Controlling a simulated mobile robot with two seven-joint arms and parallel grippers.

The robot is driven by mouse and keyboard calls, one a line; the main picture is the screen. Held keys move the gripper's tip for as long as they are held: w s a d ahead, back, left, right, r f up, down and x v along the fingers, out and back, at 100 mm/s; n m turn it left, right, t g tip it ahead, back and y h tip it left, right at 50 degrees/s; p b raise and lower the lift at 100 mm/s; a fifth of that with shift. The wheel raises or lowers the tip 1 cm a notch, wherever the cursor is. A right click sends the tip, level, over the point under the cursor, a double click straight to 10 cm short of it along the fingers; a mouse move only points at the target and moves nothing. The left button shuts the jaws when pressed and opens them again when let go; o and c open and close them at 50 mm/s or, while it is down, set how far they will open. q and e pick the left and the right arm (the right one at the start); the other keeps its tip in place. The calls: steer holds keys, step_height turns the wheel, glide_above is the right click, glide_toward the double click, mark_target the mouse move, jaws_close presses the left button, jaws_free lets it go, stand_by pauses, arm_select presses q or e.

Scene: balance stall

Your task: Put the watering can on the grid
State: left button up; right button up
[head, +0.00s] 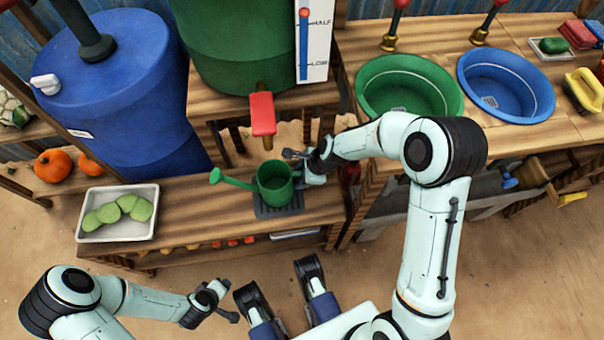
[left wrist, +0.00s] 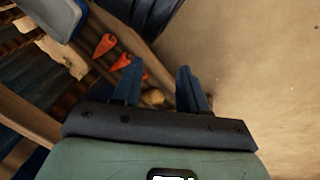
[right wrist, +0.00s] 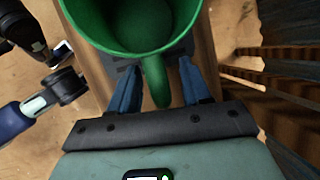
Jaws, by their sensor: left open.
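The green watering can (head: 273,186) stands upright on the dark grid (head: 291,211) on the low wooden shelf, below the red tap (head: 262,114). Its spout points left. My right gripper (head: 300,160) is at the can's right side. In the right wrist view the can's handle (right wrist: 156,82) lies between the two open fingers (right wrist: 160,88), with a gap visible at the right finger. The can's rim fills the top of that view. A strip of the grid (right wrist: 122,74) shows beside the can. My left gripper (head: 219,302) is open and empty, low over the floor; its fingers show in the left wrist view (left wrist: 160,85).
A white tray of green pieces (head: 118,238) sits left on the same shelf. The blue barrel (head: 110,100) and green barrel (head: 235,50) stand behind. Green (head: 365,103) and blue (head: 470,92) basins are on the right counter. Carrots (left wrist: 105,45) lie beneath the shelf.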

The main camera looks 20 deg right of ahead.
arm_select(q)
steer(key=s+d+r+g+h+p, duration=0.1)
steer(key=s+d+r+g+p, duration=0.1)
steer(key=s, duration=0.4)
step_height(320, 180, up, 3)
steer(key=shift+s+d+f+m+p, duration=0.25)
steer(key=shift+d+p, duration=0.4)
steer(key=shift+p, duration=0.4)
arm_select(e)
steer(key=v, duration=1.2)
arm_select(q)
steer(key=shift+w, duration=0.1)
